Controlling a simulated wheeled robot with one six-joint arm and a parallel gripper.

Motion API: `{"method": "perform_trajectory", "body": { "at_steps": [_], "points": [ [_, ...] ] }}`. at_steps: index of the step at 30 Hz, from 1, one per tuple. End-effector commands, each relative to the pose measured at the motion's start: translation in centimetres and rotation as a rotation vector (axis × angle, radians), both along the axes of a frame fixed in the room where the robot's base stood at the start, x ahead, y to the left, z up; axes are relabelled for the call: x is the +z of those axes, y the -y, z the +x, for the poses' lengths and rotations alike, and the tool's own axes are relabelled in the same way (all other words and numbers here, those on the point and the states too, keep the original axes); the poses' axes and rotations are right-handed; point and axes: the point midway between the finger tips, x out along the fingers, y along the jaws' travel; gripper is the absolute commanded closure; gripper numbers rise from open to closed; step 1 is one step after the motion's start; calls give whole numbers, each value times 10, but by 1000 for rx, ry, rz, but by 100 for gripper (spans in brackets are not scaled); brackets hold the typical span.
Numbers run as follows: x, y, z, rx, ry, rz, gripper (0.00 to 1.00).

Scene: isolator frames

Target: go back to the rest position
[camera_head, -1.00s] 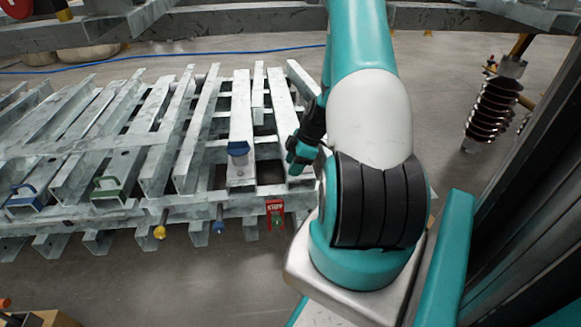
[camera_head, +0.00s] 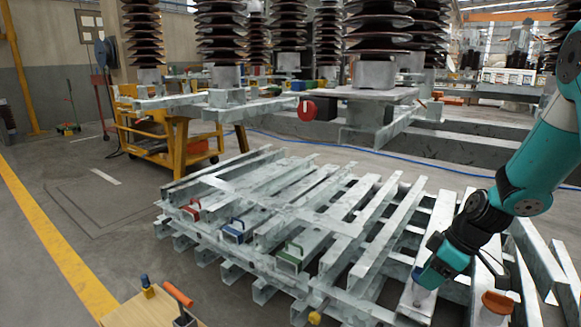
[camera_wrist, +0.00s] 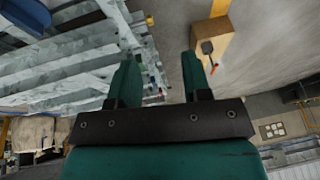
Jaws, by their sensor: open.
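My gripper (camera_head: 430,276) is at the lower right of the head view, at the end of my teal arm. It appears above the right part of the stacked grey steel beams (camera_head: 345,262). In the wrist view my gripper (camera_wrist: 158,76) shows two teal fingers spread apart with nothing between them. A small blue item lies beside the fingertips in the head view; I cannot tell whether they touch it.
Red, blue (camera_head: 235,231) and green (camera_head: 289,257) handled items sit on the beams. A wooden box (camera_head: 150,308) with tools stands at the lower left. A yellow cart (camera_head: 165,140) and tall brown insulators are behind.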

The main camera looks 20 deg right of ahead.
Motion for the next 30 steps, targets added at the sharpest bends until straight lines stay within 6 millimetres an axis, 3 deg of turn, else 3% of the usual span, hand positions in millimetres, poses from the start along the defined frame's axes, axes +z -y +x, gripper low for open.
{"method": "perform_trajectory", "body": {
  "at_steps": [1,6,9,12,15,21,30],
  "points": [
    [33,-36,3,18,-11,5,56],
    [110,-144,-23,15,-82,31,56],
    [143,-192,-53,10,-121,38,56],
    [167,-226,-86,5,-155,42,56],
    [186,-251,-119,1,-182,42,56],
    [212,-278,-183,-9,-227,38,56],
    [284,-277,-179,-23,-234,38,56]
  ]
}}
